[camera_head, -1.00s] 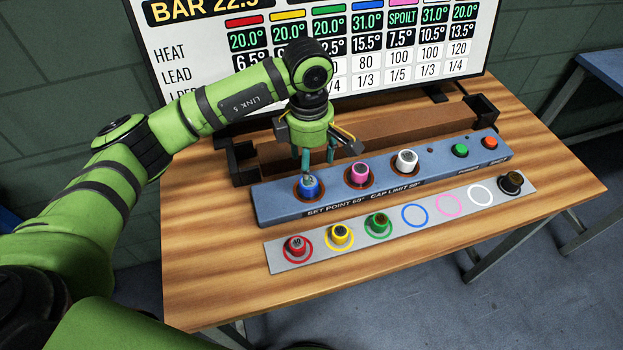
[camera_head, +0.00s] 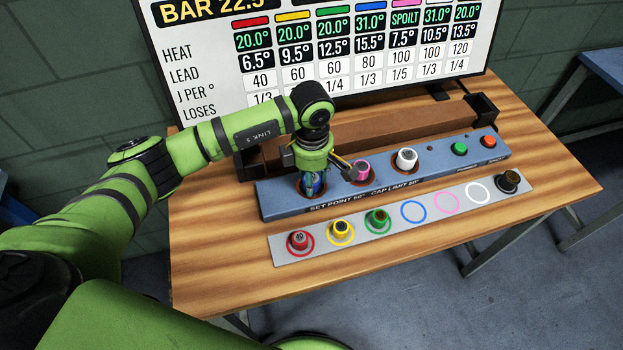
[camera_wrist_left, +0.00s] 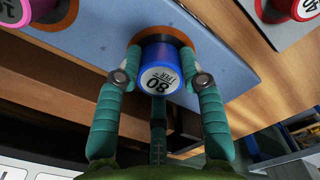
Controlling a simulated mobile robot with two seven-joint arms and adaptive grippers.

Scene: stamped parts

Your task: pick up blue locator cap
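The blue locator cap (camera_wrist_left: 160,72) is marked 80 and sits in a brown-ringed socket in the blue-grey panel (camera_head: 281,203). In the head view the cap (camera_head: 312,186) is mostly hidden by my left gripper (camera_head: 312,183), which is lowered over it from above. In the left wrist view the gripper's teal fingers (camera_wrist_left: 160,62) stand on both sides of the cap, with a third finger on the near side. Narrow gaps show beside the cap's top, so the fingers look open around it. My right gripper is not in view.
Pink (camera_head: 362,172) and white (camera_head: 406,158) caps sit in the same panel, right of the gripper. A grey strip (camera_head: 352,246) in front holds red, yellow, green and black caps, with blue, pink and white rings empty. A display (camera_head: 230,85) stands behind.

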